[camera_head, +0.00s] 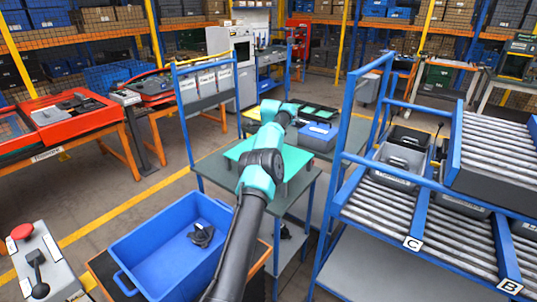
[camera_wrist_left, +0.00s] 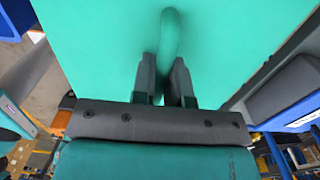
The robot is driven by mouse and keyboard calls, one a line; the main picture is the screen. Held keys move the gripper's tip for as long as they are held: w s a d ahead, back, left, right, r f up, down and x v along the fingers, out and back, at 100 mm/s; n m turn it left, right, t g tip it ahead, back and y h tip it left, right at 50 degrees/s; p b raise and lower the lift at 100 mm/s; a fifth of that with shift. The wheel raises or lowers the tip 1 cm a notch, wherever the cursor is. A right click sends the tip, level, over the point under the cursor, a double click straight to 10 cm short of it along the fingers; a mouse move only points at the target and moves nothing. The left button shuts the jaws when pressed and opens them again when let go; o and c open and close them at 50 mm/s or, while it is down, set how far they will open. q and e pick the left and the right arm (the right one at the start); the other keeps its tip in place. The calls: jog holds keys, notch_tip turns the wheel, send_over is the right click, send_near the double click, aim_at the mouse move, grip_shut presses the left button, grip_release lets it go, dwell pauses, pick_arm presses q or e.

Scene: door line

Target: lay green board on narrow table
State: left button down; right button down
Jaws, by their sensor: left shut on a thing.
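The green board (camera_head: 298,158) shows in the head view over the dark top of the narrow table (camera_head: 213,167), partly hidden behind my left arm. Whether it touches the top or hangs just above it I cannot tell. In the left wrist view the board (camera_wrist_left: 100,50) fills most of the picture, with a rounded green handle (camera_wrist_left: 171,35) standing on it. My left gripper (camera_wrist_left: 165,75) is shut on this handle, one finger on each side. My right gripper is in neither view.
A blue bin (camera_head: 150,250) with a dark object inside stands at the front left. A blue roller rack (camera_head: 400,215) with grey bins stands close on the right. A blue box (camera_head: 318,137) sits behind the board. A blue-framed rack (camera_head: 207,85) rises behind the table.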

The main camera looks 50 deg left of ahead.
pick_arm(q)
jog(key=shift+f, duration=1.65)
jog(key=c, duration=1.1)
grip_release()
jog(key=shift+f, duration=0.1)
